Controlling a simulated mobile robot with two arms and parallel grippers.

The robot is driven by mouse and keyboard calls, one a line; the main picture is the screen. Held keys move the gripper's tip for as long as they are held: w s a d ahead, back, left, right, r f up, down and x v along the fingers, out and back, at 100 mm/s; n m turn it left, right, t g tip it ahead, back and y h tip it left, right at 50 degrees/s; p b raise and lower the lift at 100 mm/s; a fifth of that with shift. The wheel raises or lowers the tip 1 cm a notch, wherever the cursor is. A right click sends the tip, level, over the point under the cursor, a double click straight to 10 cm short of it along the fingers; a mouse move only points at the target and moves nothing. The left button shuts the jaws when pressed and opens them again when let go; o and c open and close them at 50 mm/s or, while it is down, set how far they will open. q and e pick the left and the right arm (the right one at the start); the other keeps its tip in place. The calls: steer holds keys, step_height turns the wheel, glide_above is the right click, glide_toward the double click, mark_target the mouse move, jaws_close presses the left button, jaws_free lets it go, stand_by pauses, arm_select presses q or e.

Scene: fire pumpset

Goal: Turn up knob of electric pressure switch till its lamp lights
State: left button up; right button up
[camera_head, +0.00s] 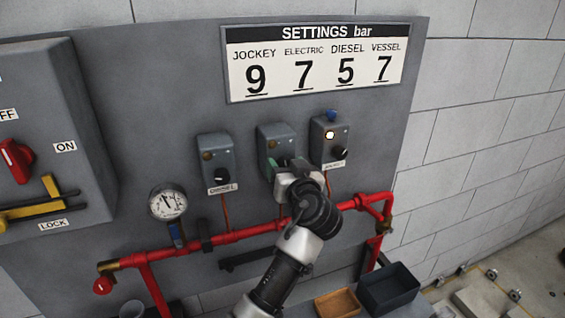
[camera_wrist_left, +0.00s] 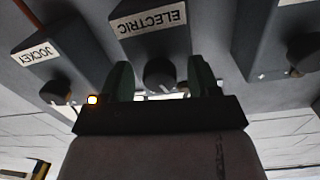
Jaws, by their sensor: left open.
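The electric pressure switch is the middle grey box (camera_head: 276,135) of three on the panel. Its lamp (camera_head: 272,143) looks dim amber, not lit. In the left wrist view the ELECTRIC label (camera_wrist_left: 150,18) shows upside down, with the black knob (camera_wrist_left: 159,73) below it. My left gripper (camera_head: 285,163) is in front of this box and hides its knob in the head view. In the left wrist view the gripper (camera_wrist_left: 160,82) is open, one finger on each side of the knob; I cannot tell whether they touch it. My right gripper is not in view.
The jockey switch (camera_head: 329,150) on the right has a lit lamp (camera_head: 330,134). Another switch (camera_head: 214,155) stands on the left. The settings board (camera_head: 322,62) reads ELECTRIC 7. Red pipes (camera_head: 240,234) run below, with a gauge (camera_head: 168,202). A dark bin (camera_head: 388,290) stands lower right.

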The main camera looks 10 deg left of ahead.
arm_select(q)
steer(key=shift+s+d+r, duration=0.1)
steer(key=shift+s+d, duration=0.05)
steer(key=shift+s, duration=0.05)
steer(key=c, duration=0.9)
steer(key=shift+m+b, duration=0.45)
steer(key=shift+m, duration=0.05)
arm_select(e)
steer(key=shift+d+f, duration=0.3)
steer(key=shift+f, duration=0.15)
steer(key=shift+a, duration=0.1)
arm_select(q)
steer(key=o, duration=0.9)
steer(key=shift+w, duration=0.1)
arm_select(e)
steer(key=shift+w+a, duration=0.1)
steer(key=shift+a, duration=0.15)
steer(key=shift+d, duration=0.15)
